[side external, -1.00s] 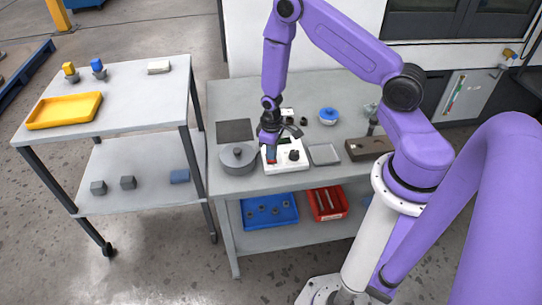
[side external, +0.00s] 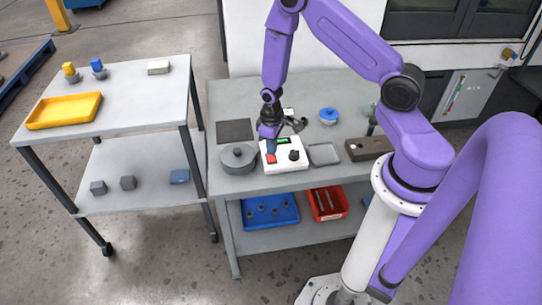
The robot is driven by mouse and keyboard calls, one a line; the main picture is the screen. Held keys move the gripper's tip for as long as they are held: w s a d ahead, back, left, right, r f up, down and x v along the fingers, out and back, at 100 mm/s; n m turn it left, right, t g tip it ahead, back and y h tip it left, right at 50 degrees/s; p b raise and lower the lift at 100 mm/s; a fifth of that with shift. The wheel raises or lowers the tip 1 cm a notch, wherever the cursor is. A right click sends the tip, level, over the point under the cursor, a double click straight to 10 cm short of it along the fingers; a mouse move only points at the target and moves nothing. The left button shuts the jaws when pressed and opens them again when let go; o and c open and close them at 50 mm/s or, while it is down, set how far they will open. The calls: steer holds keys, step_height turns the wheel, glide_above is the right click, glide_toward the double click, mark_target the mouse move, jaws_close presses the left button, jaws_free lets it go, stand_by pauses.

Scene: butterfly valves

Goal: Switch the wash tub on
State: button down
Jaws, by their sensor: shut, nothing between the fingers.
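A white box (side external: 285,166) on the bench has a red switch (side external: 271,159) at its left, a black knob (side external: 294,155) at its right and a green patch (side external: 283,141) at its back. A round grey lidded tub (side external: 238,160) stands just left of the box. I cannot tell for certain which of the two is the wash tub. My gripper (side external: 271,149) points down above the left part of the white box, close behind the red switch. It is shut and empty. Whether the fingertips touch the box is too small to tell.
A grey tray (side external: 324,154) and a brown block (side external: 369,149) lie to the right of the box. A blue-topped round part (side external: 328,115) stands behind, and a dark mat (side external: 234,131) lies at the back left. A cart (side external: 140,95) with a yellow tray (side external: 64,110) stands left.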

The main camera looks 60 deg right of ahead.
mark_target(271, 160)
steer(key=shift+r, duration=2.05)
steer(key=s+a+r+n, duration=0.5)
steer(key=s+a+r, duration=0.4)
steer(key=a+r, duration=0.5)
steer(key=s+r+n, duration=0.2)
steer(key=s+r, duration=0.2)
steer(key=s, duration=0.3)
steer(key=s+d+r+n, duration=0.1)
steer(key=s+r+n, duration=0.1)
steer(key=s+r, duration=0.3)
steer(key=s, duration=0.3)
steer(key=shift+d+r+n, duration=0.15)
steer(key=shift+d+n, duration=0.05)
steer(key=shift+n, duration=0.1)
